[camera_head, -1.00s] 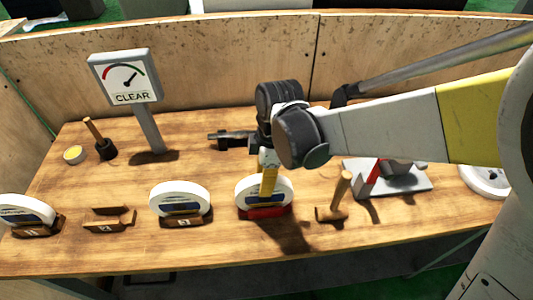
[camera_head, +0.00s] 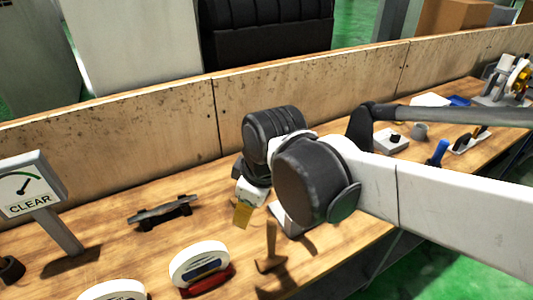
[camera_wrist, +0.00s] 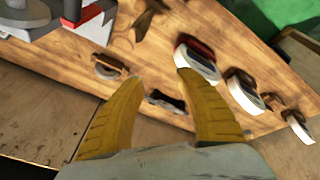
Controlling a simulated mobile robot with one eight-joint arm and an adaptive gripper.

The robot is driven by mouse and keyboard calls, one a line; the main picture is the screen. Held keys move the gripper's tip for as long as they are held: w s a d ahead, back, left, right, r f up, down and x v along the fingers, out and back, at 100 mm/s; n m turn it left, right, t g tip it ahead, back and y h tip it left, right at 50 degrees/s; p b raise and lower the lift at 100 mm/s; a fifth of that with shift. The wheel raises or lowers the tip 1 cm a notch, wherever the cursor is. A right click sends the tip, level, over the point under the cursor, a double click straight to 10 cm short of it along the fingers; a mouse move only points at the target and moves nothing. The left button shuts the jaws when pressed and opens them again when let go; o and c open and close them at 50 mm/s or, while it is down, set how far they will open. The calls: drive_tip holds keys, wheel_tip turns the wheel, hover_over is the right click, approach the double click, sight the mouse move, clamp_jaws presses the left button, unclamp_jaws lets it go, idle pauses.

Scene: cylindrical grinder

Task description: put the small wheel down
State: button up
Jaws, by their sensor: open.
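My gripper (camera_head: 243,215) is above the bench in the head view, its yellow fingers pointing down. In the wrist view its two fingers (camera_wrist: 160,76) are apart with nothing between them. The wheel also shows beyond the right fingertip in the wrist view (camera_wrist: 202,67). Another white wheel (camera_head: 113,290) is cut off at the bottom edge. Which wheel is the small one I cannot tell.
A dark bar on supports (camera_head: 165,211) lies behind. A CLEAR gauge sign (camera_head: 32,190) stands at left. A wooden back wall (camera_head: 150,140) bounds the bench. Tools and fixtures lie along the right.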

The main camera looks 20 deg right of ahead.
drive_tip(key=s+d+r+m+t+h, duration=0.1)
drive_tip(key=s+d+m+t, duration=0.3)
drive_tip(key=d+m, duration=0.6)
drive_tip(key=shift+s+d+m+h, duration=0.3)
drive_tip(key=shift+s+d+m, duration=0.1)
drive_tip(key=shift+d, duration=0.2)
wheel_tip(320, 180, down, 3)
drive_tip(key=b, duration=0.3)
drive_tip(key=shift+f, duration=0.15)
